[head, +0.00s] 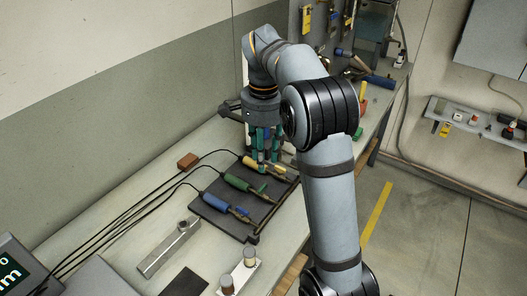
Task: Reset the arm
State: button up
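My gripper (264,158) points down from the end of my raised, bent grey arm. It is over the far end of a dark tray (229,221) on the bench. Its teal fingers overlap the yellow-handled tool in the picture; I cannot tell whether they touch it, or how far apart the fingertips are. Three cabled tools lie side by side on the tray: a yellow-handled one (249,163), a green-handled one (237,182) and a blue-handled one (216,203).
A brown block (188,160) lies beside the cables at the wall. A metal bar (169,249) and a holder with two small cylinders (238,270) are nearer. Tools, including a blue-handled one (380,81), lie at the far end. Floor (415,230) is clear at right.

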aim_at(263, 188)
jog(key=shift+r, duration=0.75)
notch_tip(263, 188, down, 12)
jog(key=shift+f, duration=0.1)
dwell(0.4)
